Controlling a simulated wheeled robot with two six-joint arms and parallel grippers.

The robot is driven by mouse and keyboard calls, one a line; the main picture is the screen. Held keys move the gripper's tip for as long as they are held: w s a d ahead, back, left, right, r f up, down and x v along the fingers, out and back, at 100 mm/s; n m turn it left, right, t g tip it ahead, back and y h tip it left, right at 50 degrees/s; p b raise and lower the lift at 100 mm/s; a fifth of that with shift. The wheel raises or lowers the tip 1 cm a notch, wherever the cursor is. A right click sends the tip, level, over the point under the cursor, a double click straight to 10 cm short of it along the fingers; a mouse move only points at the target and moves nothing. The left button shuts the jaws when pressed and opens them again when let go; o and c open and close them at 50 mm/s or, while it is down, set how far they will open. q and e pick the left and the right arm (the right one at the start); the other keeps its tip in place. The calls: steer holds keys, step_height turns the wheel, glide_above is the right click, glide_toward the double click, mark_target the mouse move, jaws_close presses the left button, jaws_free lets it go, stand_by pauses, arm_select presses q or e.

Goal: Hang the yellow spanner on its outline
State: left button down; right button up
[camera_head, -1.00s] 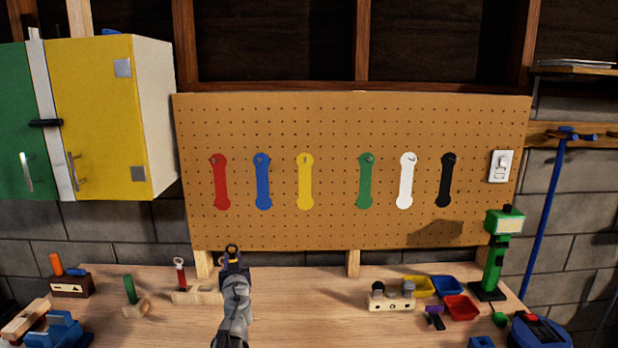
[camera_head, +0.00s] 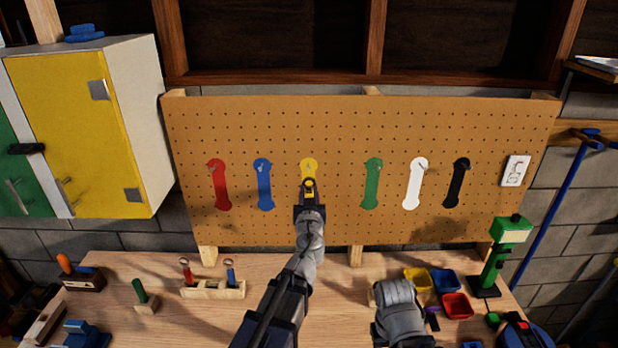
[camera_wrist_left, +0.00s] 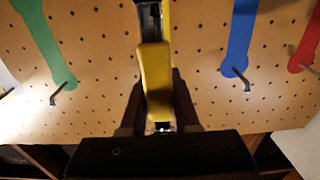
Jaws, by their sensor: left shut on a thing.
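The yellow spanner (camera_wrist_left: 155,80) is held in my left gripper (camera_head: 309,206), which is shut on it in front of the pegboard. In the head view the spanner's ring end (camera_head: 309,184) shows just above the fingers, over the yellow outline (camera_head: 308,164). Only the upper part of that outline shows; the gripper and spanner cover the rest. I cannot tell whether the ring touches the peg. In the left wrist view the spanner runs upward from the fingers (camera_wrist_left: 159,115), its shaft end grey. My right arm shows at the bottom; its gripper is not visible.
The pegboard (camera_head: 510,120) also carries red, blue, green, white and black outlines with pegs. A wooden rack (camera_head: 212,290) holds red- and blue-handled tools on the bench. Coloured bins (camera_head: 457,306) and a green lamp (camera_head: 497,257) stand right. A yellow-doored cabinet (camera_head: 75,130) hangs left.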

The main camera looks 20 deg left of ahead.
arm_select(q)
steer(key=shift+w, duration=0.25)
